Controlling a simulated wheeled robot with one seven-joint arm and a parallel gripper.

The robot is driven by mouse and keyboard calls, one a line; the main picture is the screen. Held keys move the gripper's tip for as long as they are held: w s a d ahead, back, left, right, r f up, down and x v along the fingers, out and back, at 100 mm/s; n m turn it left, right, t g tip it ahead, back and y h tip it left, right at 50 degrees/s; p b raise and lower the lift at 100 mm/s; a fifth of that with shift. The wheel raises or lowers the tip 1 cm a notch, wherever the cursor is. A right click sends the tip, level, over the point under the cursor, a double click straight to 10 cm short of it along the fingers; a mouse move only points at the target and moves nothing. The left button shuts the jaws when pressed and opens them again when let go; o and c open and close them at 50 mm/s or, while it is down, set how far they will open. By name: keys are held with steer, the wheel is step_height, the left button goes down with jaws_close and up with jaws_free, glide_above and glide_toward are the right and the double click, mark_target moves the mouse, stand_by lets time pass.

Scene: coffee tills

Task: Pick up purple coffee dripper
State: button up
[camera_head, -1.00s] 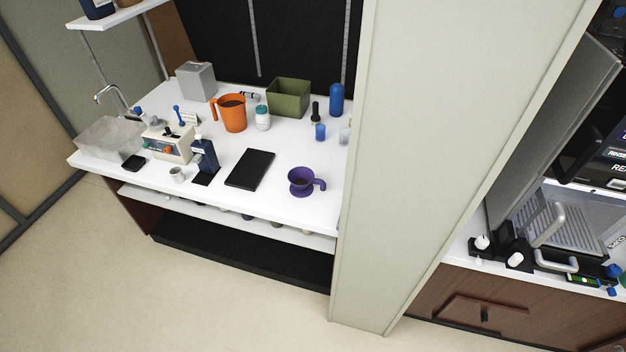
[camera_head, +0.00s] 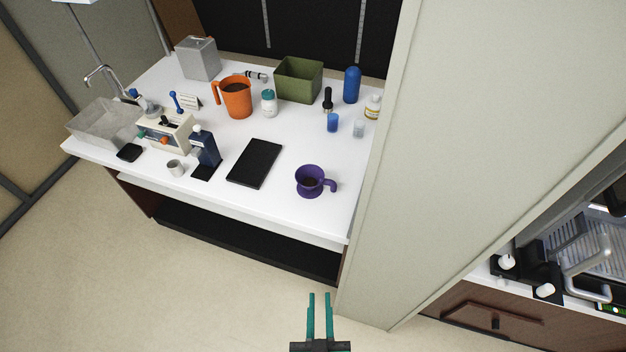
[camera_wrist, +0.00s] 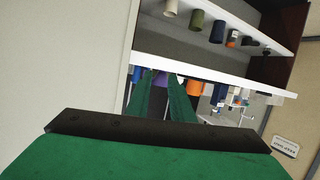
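The purple coffee dripper (camera_head: 311,181) stands upright on the white counter (camera_head: 222,196), near its front edge at the right, with its handle pointing right. My gripper (camera_head: 320,296) is in front of the counter and below the dripper in the head view, apart from it. Its two green fingers are spread with a gap between them and nothing in it. In the wrist view, the fingers (camera_wrist: 163,80) point toward the counter edge, and a small purple patch of the dripper (camera_wrist: 160,77) shows between them, mostly hidden.
A black flat pad (camera_head: 255,163) lies left of the dripper. A tall pale wall panel (camera_head: 440,150) rises close on the right. A shelf with several items runs under the counter.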

steer(key=w+d+r+h, duration=0.1)
steer(key=w+d+r, duration=0.1)
steer(key=w, duration=1.2)
steer(key=m+g+h, duration=0.1)
steer(key=m+h, duration=0.1)
steer(key=m, duration=0.1)
glide_toward(334, 185)
steer(key=shift+w+r, duration=0.2)
steer(key=shift+w, duration=0.05)
steer(key=x, duration=0.5)
steer(key=shift+f+x, duration=0.15)
steer(key=shift+x, duration=1.3)
steer(key=shift+f+x, duration=0.15)
steer(key=shift+x, duration=1.3)
steer(key=shift+s, duration=0.1)
jaws_close()
